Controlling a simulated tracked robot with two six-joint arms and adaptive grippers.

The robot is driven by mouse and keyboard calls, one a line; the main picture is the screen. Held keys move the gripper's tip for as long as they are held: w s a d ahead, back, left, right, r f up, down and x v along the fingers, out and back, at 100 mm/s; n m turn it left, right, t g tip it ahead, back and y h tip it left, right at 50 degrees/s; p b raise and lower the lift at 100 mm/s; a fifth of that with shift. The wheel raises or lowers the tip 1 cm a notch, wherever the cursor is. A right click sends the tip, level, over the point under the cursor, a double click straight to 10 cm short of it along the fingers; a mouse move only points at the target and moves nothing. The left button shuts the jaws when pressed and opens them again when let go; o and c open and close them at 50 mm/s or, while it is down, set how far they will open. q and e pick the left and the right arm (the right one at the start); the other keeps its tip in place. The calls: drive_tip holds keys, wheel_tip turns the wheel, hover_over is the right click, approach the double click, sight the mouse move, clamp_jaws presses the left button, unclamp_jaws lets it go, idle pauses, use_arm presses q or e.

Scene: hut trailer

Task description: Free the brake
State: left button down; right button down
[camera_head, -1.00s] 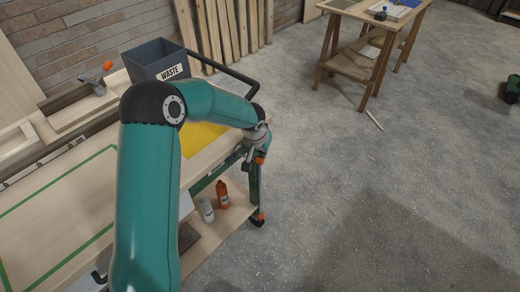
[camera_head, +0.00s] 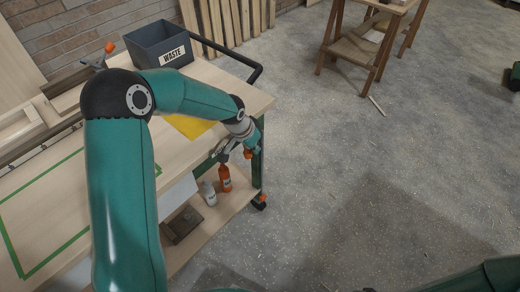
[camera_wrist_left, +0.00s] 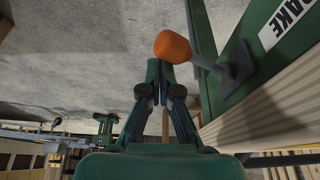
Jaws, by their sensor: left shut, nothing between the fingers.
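The brake is a lever with an orange knob (camera_wrist_left: 173,46) on a grey stem, fixed by a grey plate to a green panel (camera_wrist_left: 245,50) with a partly cut-off BRAKE label (camera_wrist_left: 286,22). In the head view an orange knob (camera_head: 248,153) shows at the front edge of the workbench cart (camera_head: 250,103). My left gripper (camera_wrist_left: 158,66) is shut and empty, its fingertips close to the knob, just below it in the wrist picture. In the head view the left gripper (camera_head: 226,153) is small beside the bench edge. I cannot tell whether it touches the lever. My right gripper is not in view.
A grey WASTE bin (camera_head: 158,46) and a yellow sheet (camera_head: 190,126) are on the bench top. An orange bottle (camera_head: 224,178) and a white bottle (camera_head: 209,193) stand on the lower shelf. A wooden trestle table (camera_head: 370,42) stands farther back. The floor right of the cart is clear.

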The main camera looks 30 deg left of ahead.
use_arm(q)
drive_tip(key=shift+s+a+f, duration=0.15)
drive_tip(key=shift+s+f, duration=0.1)
drive_tip(key=shift+s, duration=0.25)
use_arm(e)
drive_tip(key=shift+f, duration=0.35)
use_arm(q)
drive_tip(key=w+d+b, duration=0.2)
drive_tip(key=w+d, duration=0.1)
drive_tip(key=w+a+p+v, duration=0.1)
drive_tip(key=w+v, duration=0.1)
drive_tip(key=v, duration=0.8)
drive_tip(key=shift+s+a+r, duration=0.2)
drive_tip(key=shift+a+r, duration=0.1)
drive_tip(key=shift+r, duration=0.35)
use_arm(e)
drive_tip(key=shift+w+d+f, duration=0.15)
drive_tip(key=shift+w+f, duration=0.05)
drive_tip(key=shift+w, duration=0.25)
